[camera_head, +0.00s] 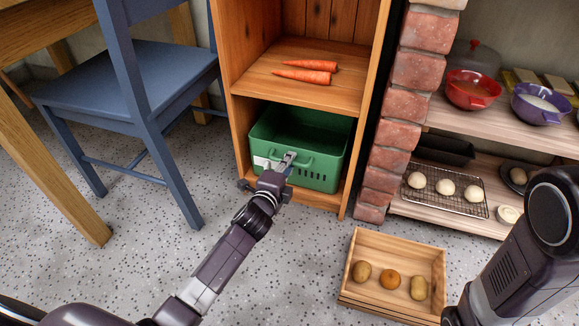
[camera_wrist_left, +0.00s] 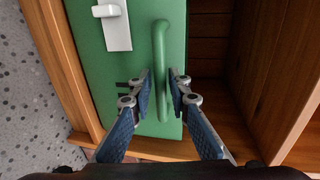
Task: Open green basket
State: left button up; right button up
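The green basket (camera_head: 320,176) sits in the lower compartment of a wooden cabinet, with a white label and a loop handle (camera_wrist_left: 161,45) on its front. My left gripper (camera_head: 287,161) reaches the basket front from below. The head view hides part of the handle behind the gripper. Part of my right arm shows at the right edge of the head view, but its gripper is out of view.
The wooden cabinet (camera_head: 240,128) has side walls close to the basket and carrots (camera_head: 307,70) on the shelf above. A blue chair (camera_head: 130,95) stands left. A wooden crate (camera_head: 357,298) with potatoes lies on the floor right of my left arm. Brick pillar and shelves stand right.

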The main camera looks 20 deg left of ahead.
pick_arm(q)
jog(key=shift+w, duration=0.2)
grip_shut()
dwell(0.3)
